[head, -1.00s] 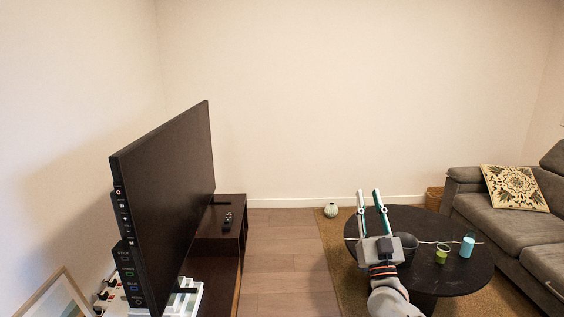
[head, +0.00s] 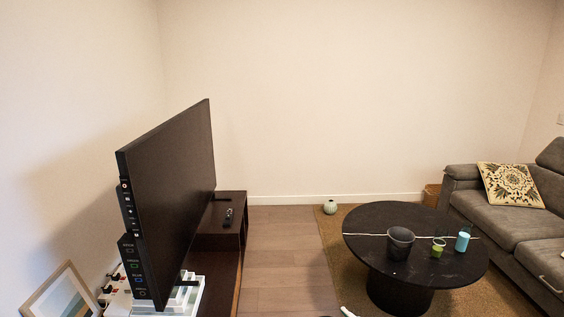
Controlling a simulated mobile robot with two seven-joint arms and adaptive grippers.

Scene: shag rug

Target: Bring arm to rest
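Neither of my grippers shows clearly in the head view now. A small pale piece at the bottom edge, in front of the round table, is too cut off to tell what it is. The round black table (head: 385,216) stands on the rug at the right. On it are a dark bucket-like pot (head: 400,243), a green cup (head: 438,248) and a light blue cup (head: 462,241). A thin pale cord (head: 365,235) runs across the tabletop.
A large television (head: 172,200) stands on a dark low cabinet (head: 243,215) at the left, with a remote (head: 228,217) on it. A grey sofa (head: 505,222) is at the right. The wooden floor (head: 282,255) between cabinet and rug (head: 335,250) is clear.

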